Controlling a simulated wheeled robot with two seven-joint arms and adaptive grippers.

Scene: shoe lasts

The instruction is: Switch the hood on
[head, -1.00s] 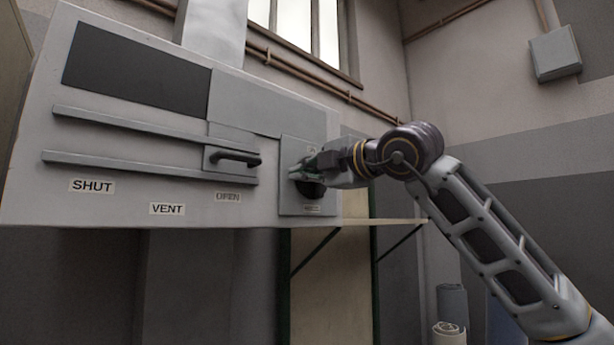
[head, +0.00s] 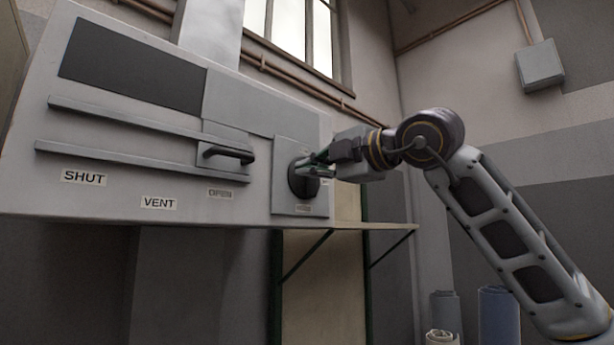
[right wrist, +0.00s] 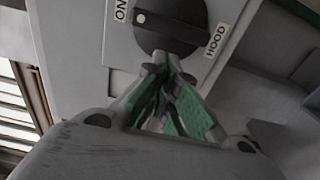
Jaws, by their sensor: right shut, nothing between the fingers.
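The hood's dark round knob (head: 302,180) sits on a grey plate (head: 284,203) at the right end of the hood's front panel (head: 110,205). The right wrist view shows the knob (right wrist: 172,22) close up, with an ON label (right wrist: 121,10) and a HOOD label (right wrist: 215,40) beside it. A small pale mark on the knob's edge faces the ON label. My right gripper (head: 316,168) is at the knob's right side. Its fingers (right wrist: 165,75), with green pads, are shut and empty just in front of the knob; I cannot tell whether they touch it. My left gripper is out of view.
A black handle (head: 229,153) on the sliding rails stands above the OPEN label (head: 220,194). SHUT (head: 84,177) and VENT (head: 158,203) labels are further left. A shelf (head: 375,227) juts out below right. Rolls (head: 498,315) stand lower right.

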